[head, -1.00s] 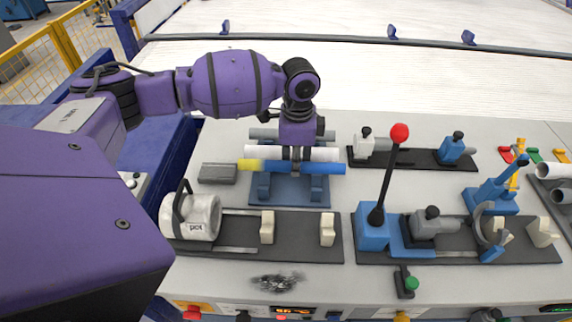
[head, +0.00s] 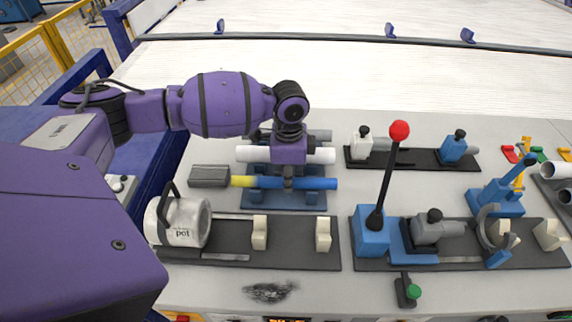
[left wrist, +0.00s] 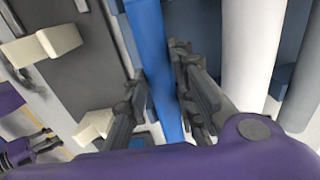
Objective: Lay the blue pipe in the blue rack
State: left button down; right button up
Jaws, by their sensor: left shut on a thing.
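The blue pipe (head: 318,184) has a yellow left end and lies crosswise over the blue rack (head: 285,204) in the head view. My left gripper (head: 288,182) points down and is shut on the pipe near its middle. In the left wrist view the blue pipe (left wrist: 155,60) runs between the two dark fingers of the left gripper (left wrist: 160,85). The gripper hides part of the pipe and rack, and I cannot tell whether the pipe touches the rack.
A white pipe (head: 250,154) and a grey pipe (head: 320,135) lie just behind. A grey block (head: 209,176) is by the yellow end. A pot fixture (head: 180,222) stands in front. A red-knobbed lever (head: 388,185) rises at right.

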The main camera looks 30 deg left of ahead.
pick_arm(q)
jog(key=c, duration=1.4)
grip_release()
notch_tip(320, 180, up, 12)
